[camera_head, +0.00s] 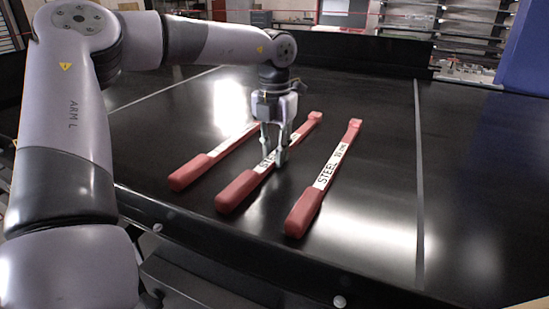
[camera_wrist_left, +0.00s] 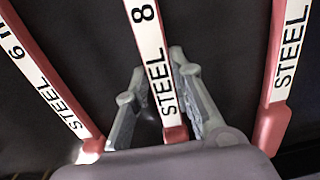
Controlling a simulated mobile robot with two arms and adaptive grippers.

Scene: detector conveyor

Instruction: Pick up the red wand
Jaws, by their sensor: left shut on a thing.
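Three red wands with white "STEEL" labels lie side by side on the black belt: a left wand (camera_head: 190,173), a middle wand (camera_head: 237,190) and a right wand (camera_head: 303,212). My left gripper (camera_head: 273,152) points down over the labelled part of the middle wand and is shut on it. In the left wrist view the grey fingers (camera_wrist_left: 158,75) stand on either side of the middle wand (camera_wrist_left: 148,40), whose label shows "STEEL 8". The other two wands lie outside the fingers there. The middle wand appears flat on the belt. My right gripper is not in view.
The black conveyor belt (camera_head: 380,150) has thin light lines across it and is clear to the right of the wands. A dark raised wall (camera_head: 350,50) runs along the back. A blue panel (camera_head: 525,50) stands at the far right. Shelves stand behind.

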